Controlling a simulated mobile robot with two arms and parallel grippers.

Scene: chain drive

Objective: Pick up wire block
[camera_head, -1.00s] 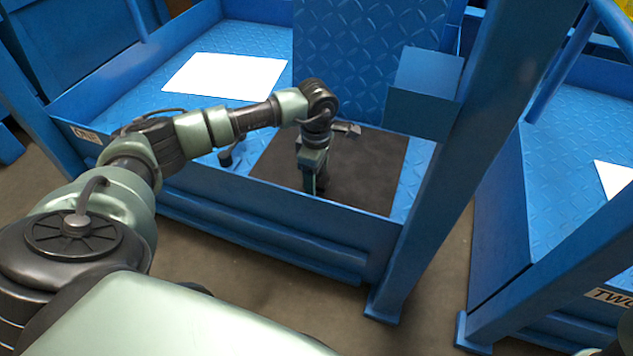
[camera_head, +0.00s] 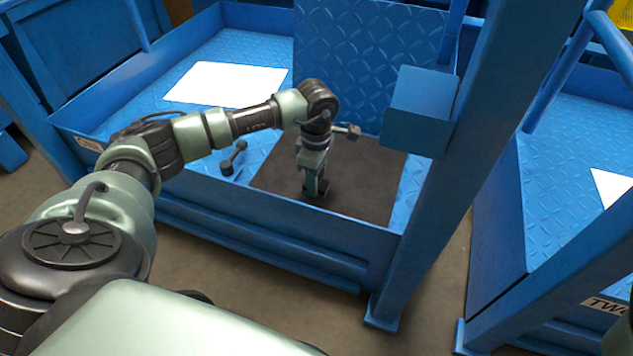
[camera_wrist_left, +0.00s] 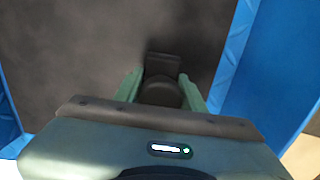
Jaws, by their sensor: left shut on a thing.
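The wire block is a small dark piece (camera_wrist_left: 163,66) between the two green fingers of my left gripper (camera_wrist_left: 160,90) in the left wrist view. In the head view my left gripper (camera_head: 315,172) points down over the dark mat (camera_head: 365,178), shut on the block (camera_head: 319,190) at its tips. The block is dark on dark and partly hidden by the fingers. I cannot tell whether it touches the mat or is just above it. My right gripper is not in view.
The mat lies in a blue walled tray (camera_head: 250,205). A dark two-knobbed piece (camera_head: 234,159) lies left of the mat. A white sheet (camera_head: 225,84) is at the back left. A blue box (camera_head: 420,105) and thick blue post (camera_head: 470,150) stand close on the right.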

